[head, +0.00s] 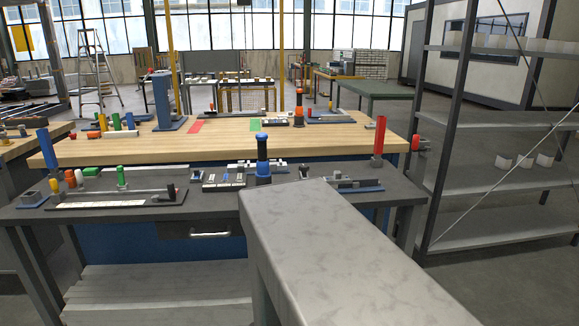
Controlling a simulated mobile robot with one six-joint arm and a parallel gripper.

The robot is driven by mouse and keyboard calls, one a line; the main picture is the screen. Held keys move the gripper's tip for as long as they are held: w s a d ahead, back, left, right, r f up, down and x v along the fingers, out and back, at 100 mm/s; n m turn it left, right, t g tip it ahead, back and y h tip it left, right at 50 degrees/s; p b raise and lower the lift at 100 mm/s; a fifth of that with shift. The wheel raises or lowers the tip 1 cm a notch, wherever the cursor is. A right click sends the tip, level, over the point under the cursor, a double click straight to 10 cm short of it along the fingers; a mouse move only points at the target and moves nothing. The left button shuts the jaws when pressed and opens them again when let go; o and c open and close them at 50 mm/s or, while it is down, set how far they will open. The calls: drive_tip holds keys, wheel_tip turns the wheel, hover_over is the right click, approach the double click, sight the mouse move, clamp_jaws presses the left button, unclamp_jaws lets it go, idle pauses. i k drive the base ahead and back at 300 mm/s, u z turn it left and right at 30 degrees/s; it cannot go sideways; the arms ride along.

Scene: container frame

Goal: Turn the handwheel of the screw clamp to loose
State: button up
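I cannot pick out the screw clamp or its handwheel for certain in the head view. A small red and dark grey fitting (418,143) sticks out at the right end of the far bench, too small to tell what it is. An upright black and blue piece (263,160) stands above the middle of the near dark bench top. I cannot tell what it is. My gripper is not in view.
A large grey mottled block (340,245) fills the lower middle foreground and hides part of the dark bench (120,212). A wooden-topped bench (330,140) stands behind, crowded with small fixtures. Metal shelving (500,190) stands at right. Floor shows between the benches and shelving.

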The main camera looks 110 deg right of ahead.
sight(304, 168)
drive_tip(key=z, duration=1.3)
drive_tip(key=i, duration=0.05)
drive_tip(key=u, duration=0.3)
